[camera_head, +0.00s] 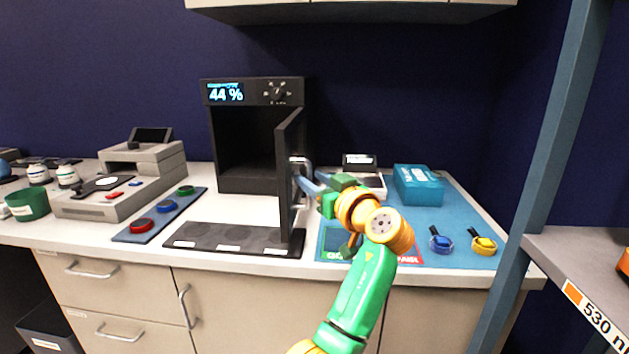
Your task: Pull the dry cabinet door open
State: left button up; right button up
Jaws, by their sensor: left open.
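The dry cabinet (261,184) is a black box on the counter, with a display reading 44 % and a knob on top. Its door (287,180) stands wide open, swung out toward me on the right side, and the dark inside shows empty. A silvery handle (302,164) is on the door's right-hand face. My left gripper (304,184) is open, with its blue-grey fingers at the handle. I cannot tell whether the fingers touch the handle or go around it. My right gripper is not in view.
A black mat (225,239) lies before the cabinet. To the left are a strip with coloured discs (152,222) and a grey instrument (113,190). A blue mat (455,211) on the right carries a teal box (418,186). A blue-grey post (547,150) rises on the right.

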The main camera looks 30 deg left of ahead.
pick_arm(q)
jog(key=shift+s+d, duration=0.1)
jog(key=shift+d, duration=0.05)
jog(key=b+v, duration=0.2)
jog(key=v, duration=0.5)
dwell(0.3)
